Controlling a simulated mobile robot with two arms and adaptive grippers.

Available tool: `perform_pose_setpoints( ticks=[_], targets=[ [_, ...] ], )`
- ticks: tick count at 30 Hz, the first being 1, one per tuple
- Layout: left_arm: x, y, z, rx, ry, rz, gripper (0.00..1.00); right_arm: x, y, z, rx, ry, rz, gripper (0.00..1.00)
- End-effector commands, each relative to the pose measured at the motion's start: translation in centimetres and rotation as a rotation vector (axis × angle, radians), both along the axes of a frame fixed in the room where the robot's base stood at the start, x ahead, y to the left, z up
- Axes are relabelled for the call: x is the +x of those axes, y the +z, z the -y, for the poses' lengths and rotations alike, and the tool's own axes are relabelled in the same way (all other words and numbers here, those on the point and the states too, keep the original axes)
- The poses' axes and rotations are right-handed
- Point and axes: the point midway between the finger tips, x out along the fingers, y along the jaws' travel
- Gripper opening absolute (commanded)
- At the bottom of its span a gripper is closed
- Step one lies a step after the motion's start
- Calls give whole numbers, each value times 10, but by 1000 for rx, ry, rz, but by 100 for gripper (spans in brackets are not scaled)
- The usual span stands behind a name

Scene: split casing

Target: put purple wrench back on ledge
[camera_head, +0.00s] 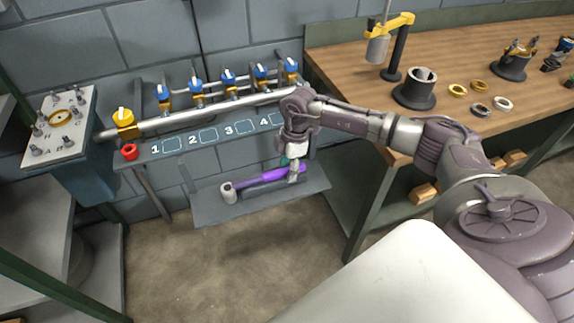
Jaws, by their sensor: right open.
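The purple wrench (262,178) lies along the grey ledge (213,210), below the numbered panel. Its pale grey round head (229,192) is at the left end and its purple handle runs to the right. My right gripper (293,178) points down at the handle's right end and is open; it hides part of that end. I cannot tell whether the fingers touch the handle. My left gripper is not in view.
A pipe (190,116) with several blue-handled valves runs above the panel (217,136) marked 1 to 4. A red knob (129,152) is at its left. A wooden bench (450,58) with rings and fixtures stands right. The floor in front is clear.

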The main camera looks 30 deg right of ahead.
Motion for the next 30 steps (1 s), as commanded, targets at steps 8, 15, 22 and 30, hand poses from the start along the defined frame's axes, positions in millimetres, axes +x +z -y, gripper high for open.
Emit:
perform_pose_setpoints(
  ticks=[8, 15, 22, 30],
  targets=[
    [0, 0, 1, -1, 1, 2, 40, 2, 44, 6, 1, -2, 8, 49],
    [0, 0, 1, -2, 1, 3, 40, 2, 93, 13, 2, 0, 7, 49],
    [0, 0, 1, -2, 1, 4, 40, 2, 117, 16, 2, -1, 5, 49],
    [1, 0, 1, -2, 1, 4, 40, 2, 119, 16, 2, 0, 4, 49]
  ],
)
